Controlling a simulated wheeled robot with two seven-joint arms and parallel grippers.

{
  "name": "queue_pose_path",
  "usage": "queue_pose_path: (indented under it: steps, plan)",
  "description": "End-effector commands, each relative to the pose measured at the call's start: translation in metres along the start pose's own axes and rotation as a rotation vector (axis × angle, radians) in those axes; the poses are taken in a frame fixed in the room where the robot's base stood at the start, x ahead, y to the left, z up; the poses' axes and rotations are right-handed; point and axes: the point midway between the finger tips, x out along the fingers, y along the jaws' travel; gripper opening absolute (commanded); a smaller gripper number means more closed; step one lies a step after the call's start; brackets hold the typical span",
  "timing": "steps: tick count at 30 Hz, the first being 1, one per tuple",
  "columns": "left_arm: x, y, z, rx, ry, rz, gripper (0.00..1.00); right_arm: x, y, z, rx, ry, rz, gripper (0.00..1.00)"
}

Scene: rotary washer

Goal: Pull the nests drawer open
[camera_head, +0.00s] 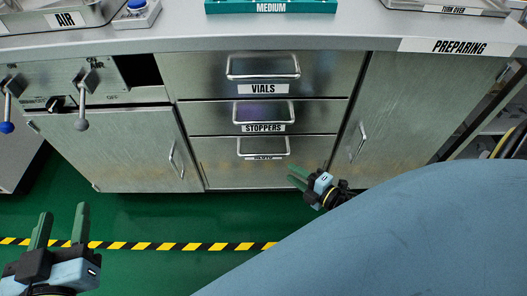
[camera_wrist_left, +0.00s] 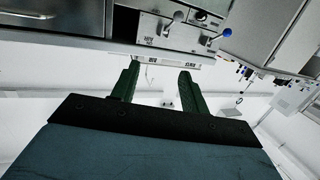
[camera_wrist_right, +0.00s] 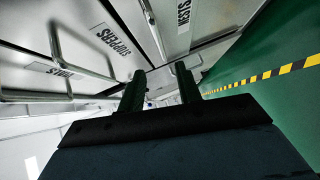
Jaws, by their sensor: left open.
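The nests drawer (camera_head: 225,172) is the lowest of three steel drawers and looks shut, flush with the cabinet. Its bar handle (camera_head: 289,147) partly covers its label in the head view. The label reads NESTS (camera_wrist_right: 183,17) in the right wrist view, beside the handle (camera_wrist_right: 153,28). My right gripper (camera_head: 295,176) is open and empty, just right of and below the handle, apart from it. Its fingers also show in the right wrist view (camera_wrist_right: 160,85). My left gripper (camera_head: 60,228) is open and empty at the lower left, away from the drawers.
The vials drawer (camera_head: 205,75) and stoppers drawer (camera_head: 210,117) sit above, both shut. Cabinet doors flank them, a left one (camera_head: 115,150) and a right one (camera_head: 395,110). Levers (camera_head: 82,105) stick out at the left. The green floor (camera_head: 150,215) in front is clear, with a yellow-black stripe (camera_head: 190,246).

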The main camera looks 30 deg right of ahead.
Motion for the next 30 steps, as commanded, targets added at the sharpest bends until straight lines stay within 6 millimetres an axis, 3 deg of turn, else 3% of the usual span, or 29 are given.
queue_pose_path:
  steps: [10, 19, 24, 30]
  plan:
    - [-0.003, 0.009, -0.043, -0.009, 0.275, 0.023, 0.45, 0.04, 0.0, 0.0, 0.0, 0.0, 0.002, 0.34]
    - [-0.021, 0.016, -0.086, -0.024, 0.571, 0.043, 0.45, 0.08, -0.001, 0.001, 0.002, -0.001, 0.001, 0.34]
    - [-0.03, 0.016, -0.094, -0.026, 0.702, 0.044, 0.45, 0.11, -0.001, 0.001, 0.002, -0.001, 0.002, 0.34]
    - [-0.038, 0.016, -0.101, -0.027, 0.795, 0.044, 0.45, 0.127, -0.001, 0.0, 0.003, -0.001, 0.0, 0.34]
